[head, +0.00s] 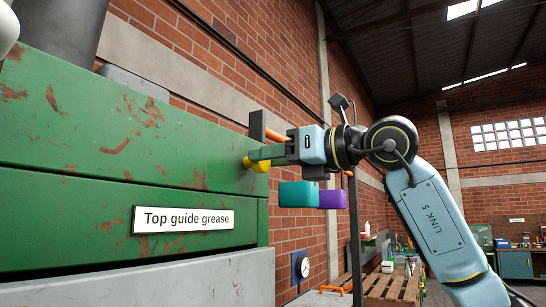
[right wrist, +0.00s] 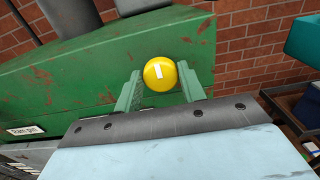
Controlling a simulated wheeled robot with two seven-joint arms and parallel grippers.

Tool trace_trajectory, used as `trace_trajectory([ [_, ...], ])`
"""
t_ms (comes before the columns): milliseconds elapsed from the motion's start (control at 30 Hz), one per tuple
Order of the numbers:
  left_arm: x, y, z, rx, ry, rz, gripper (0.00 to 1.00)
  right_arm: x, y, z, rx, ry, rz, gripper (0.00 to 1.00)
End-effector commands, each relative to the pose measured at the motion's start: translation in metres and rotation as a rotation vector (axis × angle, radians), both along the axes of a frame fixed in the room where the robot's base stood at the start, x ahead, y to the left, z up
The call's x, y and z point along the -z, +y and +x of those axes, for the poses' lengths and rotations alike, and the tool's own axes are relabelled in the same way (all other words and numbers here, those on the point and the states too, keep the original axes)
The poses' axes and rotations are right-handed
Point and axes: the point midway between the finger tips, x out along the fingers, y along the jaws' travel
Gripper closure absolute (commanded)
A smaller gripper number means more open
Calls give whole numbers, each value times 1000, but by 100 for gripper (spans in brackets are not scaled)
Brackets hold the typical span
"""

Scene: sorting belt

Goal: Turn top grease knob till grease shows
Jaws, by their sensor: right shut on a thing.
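The yellow grease knob (head: 258,164) sits on the right end of the green machine housing (head: 100,140), above a white label reading "Top guide grease" (head: 183,220). My right gripper (head: 262,153) reaches in from the right and is shut on the knob. In the right wrist view the round yellow knob (right wrist: 160,74) shows a white bar mark, slightly tilted, between the two green fingers (right wrist: 162,84). No grease is visible around the knob; the fingers hide part of its base. My left gripper is not in view.
Teal (head: 298,194) and purple (head: 332,199) blocks show just below my right wrist. An orange-tipped dark post (head: 257,125) stands close behind the fingers. A gauge (head: 303,267) is lower down. A wooden pallet (head: 388,287) lies to the right.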

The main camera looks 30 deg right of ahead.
Motion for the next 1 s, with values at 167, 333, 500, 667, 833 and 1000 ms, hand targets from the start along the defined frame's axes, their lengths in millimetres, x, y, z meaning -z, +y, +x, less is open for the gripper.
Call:
trace_trajectory([
  [167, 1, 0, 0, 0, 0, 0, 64, 0, 0, 0, 1, 10, 19, 83],
  [333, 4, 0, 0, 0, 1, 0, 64, 0, 0, 0, 0, 43, 77, 83],
  [500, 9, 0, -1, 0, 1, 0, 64, 1, -1, 0, 1, 105, 180, 83],
  [667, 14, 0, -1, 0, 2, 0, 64, 0, -1, 0, -1, 177, 307, 83],
  [833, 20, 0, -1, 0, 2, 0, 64, 1, -2, 1, 0, 261, 446, 83],
  [1000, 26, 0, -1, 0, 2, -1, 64, 1, -2, 1, -1, 341, 586, 83],
])
